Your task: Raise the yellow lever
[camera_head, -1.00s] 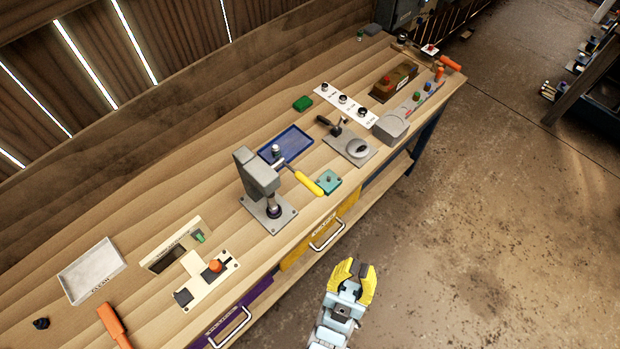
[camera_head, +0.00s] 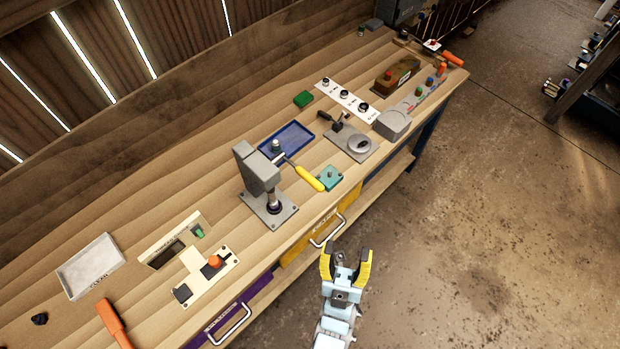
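The yellow lever (camera_head: 308,178) is a yellow handle on a thin metal rod. It reaches from the grey press (camera_head: 258,178) toward the bench's front edge, sloping down to the right. My gripper (camera_head: 346,255) has yellow fingers spread apart, with nothing between them. It is in front of the bench, below and slightly right of the lever in the picture, and apart from it. The lever's pivot is partly hidden by the press head.
A teal block (camera_head: 329,178) sits close to the lever's tip. A blue tray (camera_head: 286,145) lies behind the lever. A grey plate with a black handle (camera_head: 350,143) is to the right. A yellow drawer (camera_head: 305,241) is under the bench edge. The floor in front is clear.

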